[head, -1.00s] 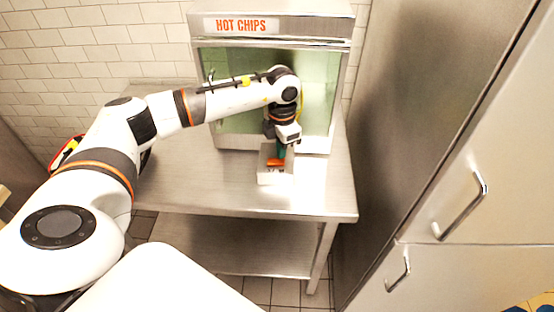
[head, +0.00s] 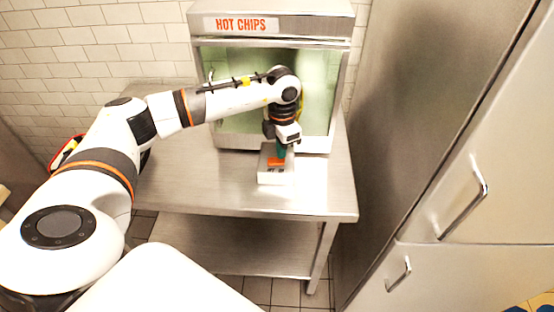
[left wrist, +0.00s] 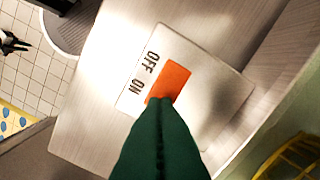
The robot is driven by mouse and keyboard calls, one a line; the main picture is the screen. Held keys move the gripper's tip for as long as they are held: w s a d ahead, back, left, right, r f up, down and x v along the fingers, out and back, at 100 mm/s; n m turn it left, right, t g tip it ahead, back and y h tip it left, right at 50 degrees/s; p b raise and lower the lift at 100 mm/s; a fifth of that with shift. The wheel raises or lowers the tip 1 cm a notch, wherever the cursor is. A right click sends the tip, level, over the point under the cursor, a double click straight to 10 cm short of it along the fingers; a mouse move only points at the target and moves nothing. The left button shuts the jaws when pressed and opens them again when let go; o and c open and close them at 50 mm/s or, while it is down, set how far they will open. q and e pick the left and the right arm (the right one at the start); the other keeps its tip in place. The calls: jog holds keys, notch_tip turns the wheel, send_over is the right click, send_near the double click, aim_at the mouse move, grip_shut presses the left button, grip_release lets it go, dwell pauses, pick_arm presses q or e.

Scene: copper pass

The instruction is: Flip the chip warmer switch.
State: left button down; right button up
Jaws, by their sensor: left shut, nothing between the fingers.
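The chip warmer (head: 270,28) is a steel cabinet with a "HOT CHIPS" sign and a glass front, on a steel table. Its switch box (head: 275,179) is a small white block in front of it, with an orange rocker switch (head: 277,161). In the left wrist view the rocker (left wrist: 174,78) lies beside printed OFF and ON labels on the white box (left wrist: 215,75). My left gripper (head: 282,153), with green fingers, is shut and empty, pointing down at the rocker. In the wrist view its fingertips (left wrist: 160,101) overlap the rocker's ON-side end; I cannot tell whether they touch.
The steel table (head: 190,185) is bare to the left of the switch box. A tall steel cabinet with bar handles (head: 462,200) stands close on the right. A tiled wall (head: 90,45) is behind. A yellow wire-like object (left wrist: 295,160) shows at the wrist view's lower right.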

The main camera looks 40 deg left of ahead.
aim_at(281, 160)
pick_arm(q)
jog(key=shift+f+b, duration=0.65)
jog(key=shift+f, duration=0.25)
jog(key=shift+r, duration=0.15)
jog(key=shift+r+p, duration=2.15)
jog(key=shift+r, duration=1.3)
jog(key=shift+f, duration=0.1)
